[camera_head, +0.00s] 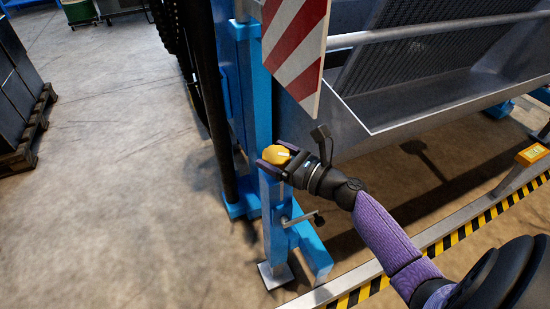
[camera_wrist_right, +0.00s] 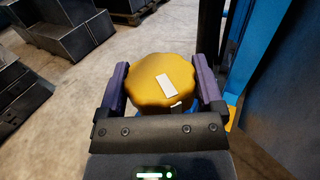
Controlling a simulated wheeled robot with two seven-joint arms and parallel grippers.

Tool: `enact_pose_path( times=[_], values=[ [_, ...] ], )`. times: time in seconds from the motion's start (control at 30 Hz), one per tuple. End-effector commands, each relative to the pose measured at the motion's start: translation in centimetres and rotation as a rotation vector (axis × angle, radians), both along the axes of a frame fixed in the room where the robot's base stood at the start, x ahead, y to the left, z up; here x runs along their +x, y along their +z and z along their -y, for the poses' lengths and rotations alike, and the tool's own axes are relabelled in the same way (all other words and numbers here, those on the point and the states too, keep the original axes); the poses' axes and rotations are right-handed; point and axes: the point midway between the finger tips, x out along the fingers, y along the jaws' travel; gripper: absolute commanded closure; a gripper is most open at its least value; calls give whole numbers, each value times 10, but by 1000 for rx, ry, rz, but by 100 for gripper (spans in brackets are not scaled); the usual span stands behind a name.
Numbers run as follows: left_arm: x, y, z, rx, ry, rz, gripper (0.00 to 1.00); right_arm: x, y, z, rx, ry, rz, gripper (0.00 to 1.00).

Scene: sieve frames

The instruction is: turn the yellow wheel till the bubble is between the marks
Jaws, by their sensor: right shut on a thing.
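The yellow wheel (camera_head: 277,154) sits on top of a short blue post in the head view. In the right wrist view the yellow wheel (camera_wrist_right: 160,82) is a scalloped knob with a white mark on its top. My right gripper (camera_head: 275,156) is shut on the wheel, with one finger on each side of it. The right wrist view also shows my right gripper (camera_wrist_right: 165,88) with its purple fingers against the wheel's rim. A yellow box with a small greenish window (camera_head: 536,151) is on the rail at the right; I cannot make out a bubble or marks in it. My left gripper is not in view.
A red-and-white striped panel (camera_head: 296,45) hangs just above my right gripper. A grey metal trough (camera_head: 420,95) is behind my right arm.

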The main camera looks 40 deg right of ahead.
Motion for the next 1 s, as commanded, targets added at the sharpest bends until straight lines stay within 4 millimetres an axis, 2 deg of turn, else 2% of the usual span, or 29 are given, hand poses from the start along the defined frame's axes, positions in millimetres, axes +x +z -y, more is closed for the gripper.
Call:
enact_pose_path(
  times=[0.2,0.5,1.0],
  values=[
    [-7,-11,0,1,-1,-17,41,0,-4,1,0,166,-2,74],
    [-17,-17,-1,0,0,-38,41,0,-2,0,1,324,-1,74],
    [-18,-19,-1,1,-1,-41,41,0,0,-1,0,390,-1,74]
  ],
)
